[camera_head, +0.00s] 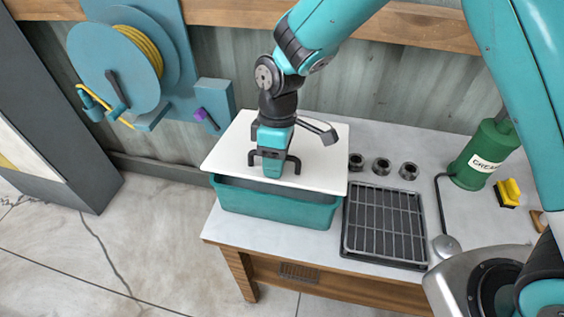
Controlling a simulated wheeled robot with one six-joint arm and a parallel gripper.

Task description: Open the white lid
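A white lid (325,158) lies over a teal bin (270,208) on the workbench. The lid overhangs the bin at the back and sides. A dark strip of the bin's inside shows under the lid's front edge, so the lid does not sit flush there. My gripper (274,168) is over the middle of the lid, pointing down. Its two dark fingers are spread wide, with a teal block between them and gaps on both sides. Whether the fingertips touch the lid is unclear. Any handle on the lid is hidden or cannot be told apart.
A dark grid tray (384,224) stands right of the bin, with several small dark cups (381,166) behind it. A green canister (484,155) and a yellow-black block (508,192) are farther right. A hose reel (120,65) hangs on the wall. Floor left of the bench is clear.

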